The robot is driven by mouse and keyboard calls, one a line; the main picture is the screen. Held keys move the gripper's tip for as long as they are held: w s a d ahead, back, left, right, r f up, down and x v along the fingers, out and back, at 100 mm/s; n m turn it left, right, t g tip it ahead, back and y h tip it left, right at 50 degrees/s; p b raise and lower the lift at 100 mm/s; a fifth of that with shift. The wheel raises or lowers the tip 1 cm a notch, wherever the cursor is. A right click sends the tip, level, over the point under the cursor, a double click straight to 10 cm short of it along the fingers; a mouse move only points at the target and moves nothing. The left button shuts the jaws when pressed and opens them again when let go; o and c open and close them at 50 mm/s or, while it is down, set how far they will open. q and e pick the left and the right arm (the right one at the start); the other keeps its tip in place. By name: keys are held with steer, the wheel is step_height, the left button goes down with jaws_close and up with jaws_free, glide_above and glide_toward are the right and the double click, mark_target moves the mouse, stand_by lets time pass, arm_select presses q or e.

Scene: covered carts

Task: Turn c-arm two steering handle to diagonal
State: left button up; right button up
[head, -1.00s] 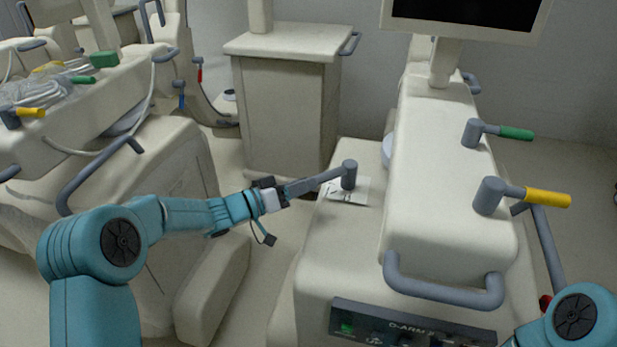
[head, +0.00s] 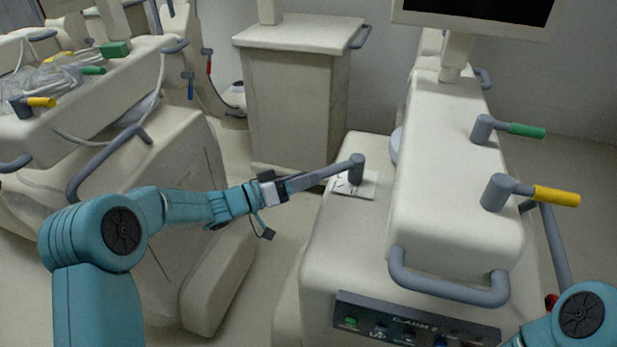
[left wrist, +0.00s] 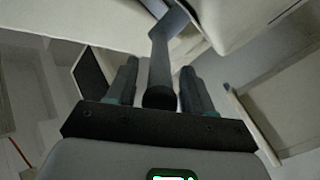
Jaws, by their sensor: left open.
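The steering handle (head: 341,169) is a grey lever on a short upright post. It stands on the low cream base of the c-arm cart (head: 455,180), over a white marked label (head: 366,187). The lever points left and slightly towards me in the head view. My left gripper (head: 303,182) is at the lever's free end. In the left wrist view the lever (left wrist: 160,66) runs between the two open fingers, with a visible gap on each side. The label's markings are too small to read. Only part of my right arm shows at bottom right; its gripper is out of view.
The cart has a grey front rail (head: 450,292), a control panel (head: 415,318) and handles with green (head: 526,130) and yellow (head: 556,196) grips. Another covered cart (head: 130,165) stands left, with a cabinet (head: 297,95) behind. A floor gap separates the carts.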

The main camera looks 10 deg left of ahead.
arm_select(q)
steer(key=v, duration=1.4)
steer(key=shift+s+a, duration=0.25)
steer(key=shift+s, duration=0.05)
